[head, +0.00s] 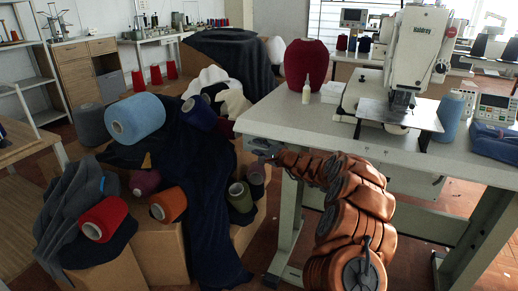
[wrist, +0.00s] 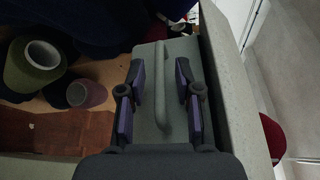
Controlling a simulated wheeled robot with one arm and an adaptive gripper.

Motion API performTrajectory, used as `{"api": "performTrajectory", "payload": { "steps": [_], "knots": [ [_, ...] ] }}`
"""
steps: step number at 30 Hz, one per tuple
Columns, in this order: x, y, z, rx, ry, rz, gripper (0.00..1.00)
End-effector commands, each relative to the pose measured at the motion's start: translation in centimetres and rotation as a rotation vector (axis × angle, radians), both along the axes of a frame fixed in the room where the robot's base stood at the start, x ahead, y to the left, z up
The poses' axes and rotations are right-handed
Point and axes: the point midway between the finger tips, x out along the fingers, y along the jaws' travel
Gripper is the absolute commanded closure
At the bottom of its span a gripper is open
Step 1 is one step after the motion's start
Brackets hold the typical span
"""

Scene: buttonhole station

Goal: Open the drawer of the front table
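The front table (head: 285,118) is a pale grey workbench carrying a sewing machine. In the wrist view, the grey drawer front (wrist: 150,58) sits beneath the speckled tabletop, with a bar handle (wrist: 161,90) across it. My gripper (wrist: 160,75) is open, with one dark, purple-padded finger on each side of the handle and a visible gap to each. In the head view, my gripper (head: 262,148) is small at the table's left end, and my arm hides part of the table's front. I cannot tell from these frames whether the drawer is fully shut.
Cardboard boxes with dark cloth and yarn cones, including a large blue cone (head: 135,118), stand close to the left of the table. A dark red cone (head: 306,66) and a small bottle (head: 307,90) stand on the tabletop. Green and mauve cones show beside my gripper in the wrist view.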

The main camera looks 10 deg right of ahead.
Motion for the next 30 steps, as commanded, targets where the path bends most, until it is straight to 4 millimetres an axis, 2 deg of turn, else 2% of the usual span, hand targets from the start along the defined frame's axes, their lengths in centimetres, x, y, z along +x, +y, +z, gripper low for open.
{"api": "performTrajectory", "payload": {
  "steps": [1,9,30],
  "knots": [
    [0.00,-0.01,0.00,0.000,0.000,0.000,0.74],
    [-0.01,-0.02,0.00,0.000,0.000,0.000,1.00],
    [-0.12,0.31,-0.17,0.000,0.000,0.001,1.00]
  ]
}}
